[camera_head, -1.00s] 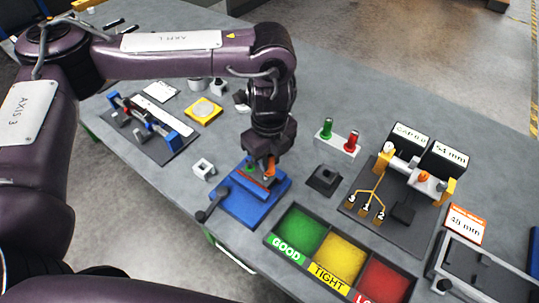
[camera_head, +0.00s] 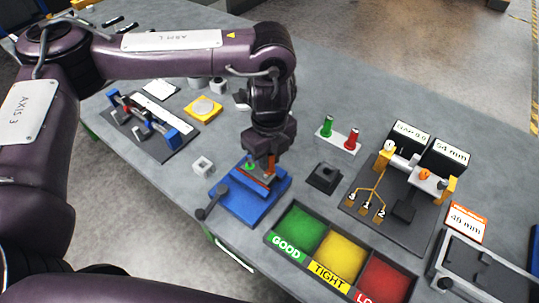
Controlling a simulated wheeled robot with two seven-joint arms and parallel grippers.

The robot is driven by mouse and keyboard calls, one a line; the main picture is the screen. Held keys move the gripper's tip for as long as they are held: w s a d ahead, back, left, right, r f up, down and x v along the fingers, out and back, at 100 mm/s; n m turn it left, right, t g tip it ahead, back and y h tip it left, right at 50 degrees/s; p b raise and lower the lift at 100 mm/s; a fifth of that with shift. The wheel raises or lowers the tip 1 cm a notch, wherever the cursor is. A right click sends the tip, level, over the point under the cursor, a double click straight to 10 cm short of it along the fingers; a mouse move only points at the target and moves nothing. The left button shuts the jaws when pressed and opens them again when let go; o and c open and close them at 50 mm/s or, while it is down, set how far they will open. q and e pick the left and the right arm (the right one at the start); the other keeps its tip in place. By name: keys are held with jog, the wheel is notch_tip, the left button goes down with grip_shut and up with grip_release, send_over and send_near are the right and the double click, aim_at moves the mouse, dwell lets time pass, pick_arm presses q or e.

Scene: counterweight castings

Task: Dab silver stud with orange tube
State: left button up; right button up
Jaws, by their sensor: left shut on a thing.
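My left gripper (camera_head: 262,160) points down over a blue fixture (camera_head: 230,200) near the front edge of the table. It is shut on an orange piece that looks like the orange tube (camera_head: 271,164); the fingers hide part of it. The tube's lower end is close above the fixture; I cannot tell whether it touches anything. A small green part (camera_head: 249,166) shows beside the fingers. I cannot make out the silver stud; the gripper may hide it. My right gripper is not in view.
A sorting tray (camera_head: 268,238) with green, yellow and red compartments lies right of the fixture. A stand (camera_head: 338,146) with green and red plugs and a black block (camera_head: 324,178) stand behind it. A measuring rig (camera_head: 408,236) is further right. A small white block (camera_head: 203,166) lies left.

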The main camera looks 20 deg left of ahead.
pick_arm(q)
jog(key=shift+f+b, duration=0.3)
jog(key=shift+f, duration=0.25)
dwell(1.2)
jog(key=shift+s+f, duration=0.1)
dwell(0.6)
jog(key=shift+r+p, duration=3.1)
jog(key=shift+p, duration=0.5)
